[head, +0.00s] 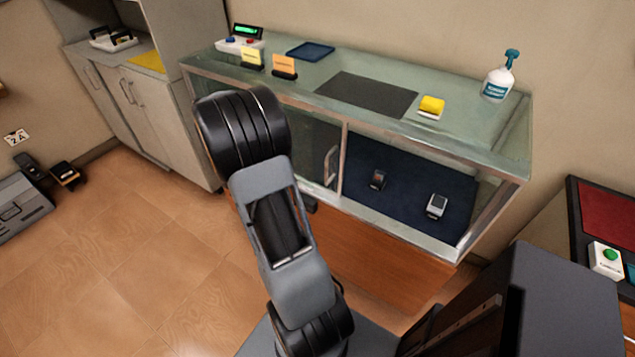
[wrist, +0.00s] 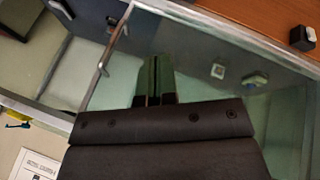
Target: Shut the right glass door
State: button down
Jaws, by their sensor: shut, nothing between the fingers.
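The display case has a glass top (head: 440,140) and two front bays. The right bay is uncovered and shows a dark blue mat (head: 400,205) with two watches. Glass (head: 306,138) covers the left bay, with a metal handle (head: 331,166) near the middle upright. In the head view my arm hides most of my gripper and part of the left bay. I cannot tell which door the handle belongs to.
A spray bottle (head: 497,78), a yellow sponge (head: 431,106), a dark mat (head: 367,94) and a blue tray (head: 310,50) are on the case top. A grey cabinet (head: 140,110) adjoins at left. Tiled floor (head: 120,265) is clear at front left.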

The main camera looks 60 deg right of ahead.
jog(key=s+d+f+m+g+p, duration=0.1)
jog(key=s+d+f+m, duration=0.1)
jog(key=s+d+f, duration=0.3)
jog(key=s+d+f+m+g, duration=0.1)
jog(key=s+d+f, duration=0.4)
jog(key=d+f, duration=0.4)
jog(key=shift+d+m+h+p, duration=0.25)
jog(key=shift+m+h+p, duration=0.05)
jog(key=shift+m+p, duration=0.1)
